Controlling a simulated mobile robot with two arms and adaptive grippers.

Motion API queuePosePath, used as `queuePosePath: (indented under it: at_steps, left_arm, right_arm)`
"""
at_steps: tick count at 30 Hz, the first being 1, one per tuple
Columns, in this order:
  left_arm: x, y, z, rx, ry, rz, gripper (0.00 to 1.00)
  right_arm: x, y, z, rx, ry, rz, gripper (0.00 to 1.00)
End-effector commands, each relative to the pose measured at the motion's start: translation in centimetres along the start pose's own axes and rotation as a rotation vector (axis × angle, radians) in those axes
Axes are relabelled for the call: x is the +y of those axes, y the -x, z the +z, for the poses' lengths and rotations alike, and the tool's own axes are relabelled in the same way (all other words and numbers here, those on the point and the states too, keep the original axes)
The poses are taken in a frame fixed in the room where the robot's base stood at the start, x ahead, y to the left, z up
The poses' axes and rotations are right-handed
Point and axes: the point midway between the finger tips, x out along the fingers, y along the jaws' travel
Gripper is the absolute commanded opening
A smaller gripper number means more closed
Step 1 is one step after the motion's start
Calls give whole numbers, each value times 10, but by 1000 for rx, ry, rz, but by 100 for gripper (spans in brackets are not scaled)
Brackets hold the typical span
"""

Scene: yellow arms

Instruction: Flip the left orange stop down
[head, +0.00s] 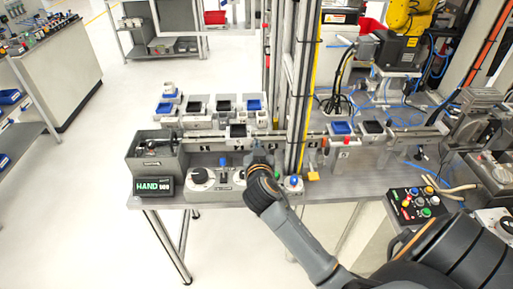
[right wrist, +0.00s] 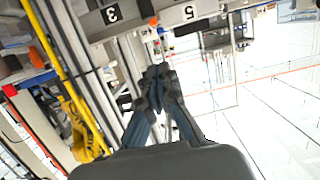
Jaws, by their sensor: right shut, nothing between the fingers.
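My right gripper (head: 259,158) is at the front edge of the rail on the workbench, its arm coming up from the lower right. In the right wrist view its fingers (right wrist: 159,72) are together with nothing between them. A small orange piece (right wrist: 153,21), which looks like a stop, sits on the rail between the labels 3 and 5, just beyond the fingertips and apart from them in the picture. Another orange-red piece (head: 324,143) shows on the rail to the right of the posts. In the head view, my gripper covers part of the rail. My left gripper is not in view.
The grey workbench (head: 360,181) carries blue and black trays behind the rail. Metal posts (head: 300,80) rise just right of my gripper. A control box (head: 202,177), a HAND display (head: 153,186), a blue button (head: 294,181) and a button panel (head: 417,204) stand along the front.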

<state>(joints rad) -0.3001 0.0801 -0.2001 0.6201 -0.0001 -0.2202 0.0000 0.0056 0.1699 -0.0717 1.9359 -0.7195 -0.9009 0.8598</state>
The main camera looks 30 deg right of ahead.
Motion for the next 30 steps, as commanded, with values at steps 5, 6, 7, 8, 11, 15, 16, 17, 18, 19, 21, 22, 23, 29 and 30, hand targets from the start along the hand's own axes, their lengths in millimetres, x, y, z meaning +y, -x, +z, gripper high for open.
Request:
queuePosePath:
  at_steps: [5, 6, 7, 8, 11, 15, 16, 17, 18, 19, 21, 22, 23, 29, 30]
  left_arm:
    - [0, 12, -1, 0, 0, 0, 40]
    - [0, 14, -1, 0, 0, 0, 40]
    - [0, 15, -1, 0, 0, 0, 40]
    - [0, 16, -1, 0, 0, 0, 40]
    - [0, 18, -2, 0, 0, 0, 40]
    - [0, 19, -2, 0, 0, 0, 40]
    - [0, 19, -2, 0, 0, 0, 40]
    - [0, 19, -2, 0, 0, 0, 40]
    - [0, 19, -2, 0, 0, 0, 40]
    - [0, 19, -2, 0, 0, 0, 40]
    - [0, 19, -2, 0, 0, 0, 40]
    - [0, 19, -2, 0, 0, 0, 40]
    - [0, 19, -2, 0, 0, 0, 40]
    - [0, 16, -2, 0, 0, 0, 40]
    - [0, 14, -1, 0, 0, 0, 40]
  right_arm:
    - [0, -32, -3, 0, 2, 1, 0]
    - [1, -36, 1, -3, 4, 1, 0]
    - [0, -36, 9, -6, 5, 0, 0]
    - [0, -37, 14, -6, 5, 1, 0]
    - [0, -40, 27, -4, 3, 1, 0]
    - [0, -42, 37, -2, 1, -1, 0]
    - [0, -42, 38, -2, 1, -1, 0]
    - [0, -42, 39, -2, 2, -1, 0]
    - [0, -42, 39, -1, 2, -1, 0]
    - [0, -42, 40, -1, 1, -1, 0]
    - [0, -42, 40, -1, 1, -1, 0]
    - [0, -42, 40, -1, 1, -1, 0]
    - [0, -42, 40, -1, 1, -1, 0]
    - [0, -43, 42, -1, 0, -1, 0]
    - [0, -44, 44, -1, 0, -1, 0]
